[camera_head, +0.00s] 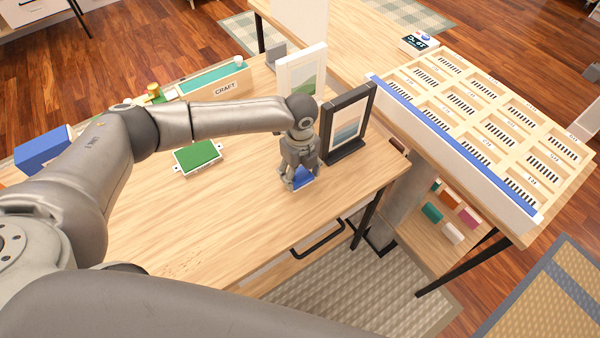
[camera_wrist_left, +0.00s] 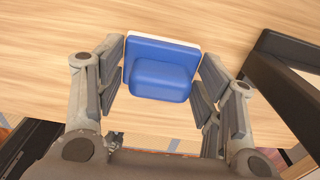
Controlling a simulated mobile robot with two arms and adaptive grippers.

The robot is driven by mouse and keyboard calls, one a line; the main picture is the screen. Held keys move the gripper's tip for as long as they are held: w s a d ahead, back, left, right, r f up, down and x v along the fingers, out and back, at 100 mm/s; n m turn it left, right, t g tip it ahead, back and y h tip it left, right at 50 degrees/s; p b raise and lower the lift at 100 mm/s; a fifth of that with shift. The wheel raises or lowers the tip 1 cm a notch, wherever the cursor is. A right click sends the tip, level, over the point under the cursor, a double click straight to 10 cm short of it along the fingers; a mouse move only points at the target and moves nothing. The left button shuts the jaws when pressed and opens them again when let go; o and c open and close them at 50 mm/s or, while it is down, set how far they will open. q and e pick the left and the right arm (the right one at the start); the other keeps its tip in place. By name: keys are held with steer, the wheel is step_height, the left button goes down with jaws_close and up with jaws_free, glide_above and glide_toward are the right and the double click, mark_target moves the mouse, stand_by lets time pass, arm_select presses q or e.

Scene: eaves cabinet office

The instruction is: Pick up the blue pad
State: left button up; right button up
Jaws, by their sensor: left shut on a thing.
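The blue pad (camera_head: 303,177) is at the right part of the wooden desk, under my left gripper (camera_head: 301,182). In the left wrist view the blue pad (camera_wrist_left: 160,76) has a white edge and lies between the two fingers of my left gripper (camera_wrist_left: 161,85). The fingers are shut on its two sides. I cannot tell whether the pad is clear of the desk. My right gripper is not in view.
A dark picture frame (camera_head: 347,122) stands just right of the gripper, and a white frame (camera_head: 302,73) stands behind it. A sorting tray (camera_head: 480,125) is at right. The desk's front middle is clear.

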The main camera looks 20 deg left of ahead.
mark_target(299, 170)
arm_select(q)
steer(key=shift+r, duration=0.35)
step_height(299, 170, up, 3)
steer(key=shift+s+f+b, duration=0.15)
steer(key=shift+f+b, duration=0.05)
steer(key=shift+b, duration=0.15)
steer(key=s+a+r+b, duration=0.1)
steer(key=s+r, duration=0.8)
steer(key=s, duration=0.4)
steer(key=shift+s+r, duration=0.2)
steer(key=shift+s, duration=0.15)
steer(key=o, duration=0.3)
steer(key=shift+c, duration=1)
steer(key=shift+a, duration=0.1)
